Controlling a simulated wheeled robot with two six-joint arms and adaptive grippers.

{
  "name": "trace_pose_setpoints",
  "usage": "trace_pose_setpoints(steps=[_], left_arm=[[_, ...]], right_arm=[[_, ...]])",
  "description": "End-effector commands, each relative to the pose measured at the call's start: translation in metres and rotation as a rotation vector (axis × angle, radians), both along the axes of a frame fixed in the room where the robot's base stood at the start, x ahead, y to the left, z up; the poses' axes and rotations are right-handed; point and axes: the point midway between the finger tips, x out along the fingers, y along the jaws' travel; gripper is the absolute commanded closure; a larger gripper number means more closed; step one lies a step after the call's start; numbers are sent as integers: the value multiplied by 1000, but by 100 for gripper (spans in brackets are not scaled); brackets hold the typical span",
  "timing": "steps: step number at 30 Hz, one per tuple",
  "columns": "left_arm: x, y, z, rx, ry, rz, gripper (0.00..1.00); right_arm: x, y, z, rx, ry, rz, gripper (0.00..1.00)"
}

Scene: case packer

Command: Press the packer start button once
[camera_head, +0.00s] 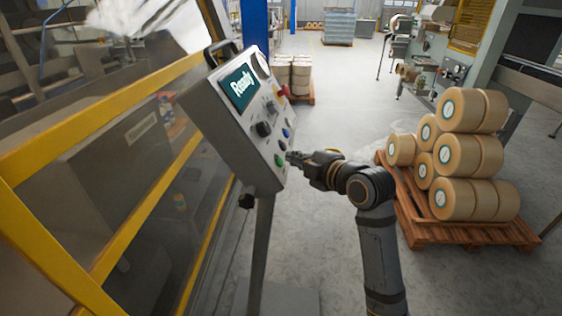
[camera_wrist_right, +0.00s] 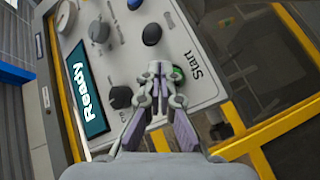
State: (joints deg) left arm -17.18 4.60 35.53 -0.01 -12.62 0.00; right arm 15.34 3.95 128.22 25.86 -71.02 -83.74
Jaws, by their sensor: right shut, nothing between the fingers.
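The green start button (camera_head: 279,160) sits low on the grey control panel (camera_head: 225,128), whose screen reads "Ready". In the right wrist view the green button (camera_wrist_right: 177,73) shows beside the word "Start", partly hidden behind my fingertips. My right gripper (camera_head: 292,157) is shut and empty, its tips pointing at the panel right by the green button. In the right wrist view the closed tips (camera_wrist_right: 157,70) overlap the button's edge. I cannot tell whether they touch it. My left gripper is not in view.
Other controls share the panel, including a blue button (camera_head: 287,133), a black knob (camera_head: 263,129) and a red knob (camera_head: 283,91). A yellow-framed guard (camera_head: 110,100) stands left. A wooden pallet (camera_head: 420,228) with stacked rolls stands right. Open floor lies beyond.

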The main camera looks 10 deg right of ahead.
Motion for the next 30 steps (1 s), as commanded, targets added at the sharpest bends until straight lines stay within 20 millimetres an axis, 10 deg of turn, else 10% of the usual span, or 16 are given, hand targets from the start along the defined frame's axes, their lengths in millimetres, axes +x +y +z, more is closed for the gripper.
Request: trace_pose_setpoints(steps=[30], left_arm=[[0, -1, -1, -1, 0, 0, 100]], right_arm=[[2, 7, -4, 0, 0, 0, 100]])
